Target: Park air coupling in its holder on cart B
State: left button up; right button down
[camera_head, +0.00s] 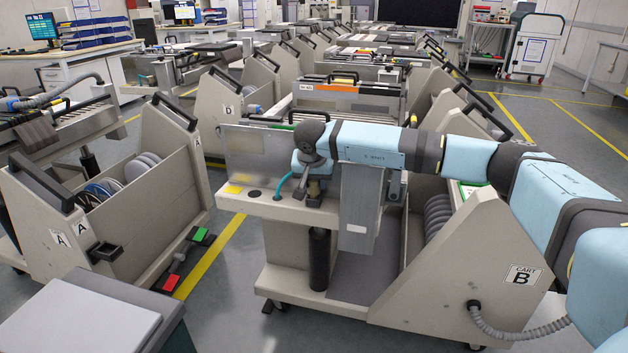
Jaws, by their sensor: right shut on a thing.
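Cart B (425,285) stands at the centre right, with its label on the side panel. My right arm reaches in from the right over cart B. My right gripper (312,190) points down just above the cart's left front ledge (268,208) and is shut on the air coupling. The coupling is small and mostly hidden by the gripper. A teal hose (283,184) curves from the ledge up to the gripper. I cannot make out the holder or tell whether the coupling touches it. My left gripper is not in view.
A yellow patch (233,189) and a black disc (254,194) lie on the ledge, left of the hose. An upright metal plate (243,150) stands behind them. Cart A (110,240) stands to the left, with a floor gap between the carts. More trolleys fill the background.

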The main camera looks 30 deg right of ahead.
jog(key=shift+f, duration=0.35)
jog(key=c, duration=0.6)
grip_release()
jog(key=shift+r, duration=0.3)
jog(key=p+v, duration=0.2)
jog(key=v, duration=0.1)
jog(key=shift+r, duration=0.1)
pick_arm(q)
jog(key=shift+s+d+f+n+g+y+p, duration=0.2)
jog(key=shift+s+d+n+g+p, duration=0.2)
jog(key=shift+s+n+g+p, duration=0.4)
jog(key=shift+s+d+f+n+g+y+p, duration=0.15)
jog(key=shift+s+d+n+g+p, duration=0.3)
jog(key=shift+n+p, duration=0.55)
pick_arm(e)
jog(key=shift+v, duration=5.05)
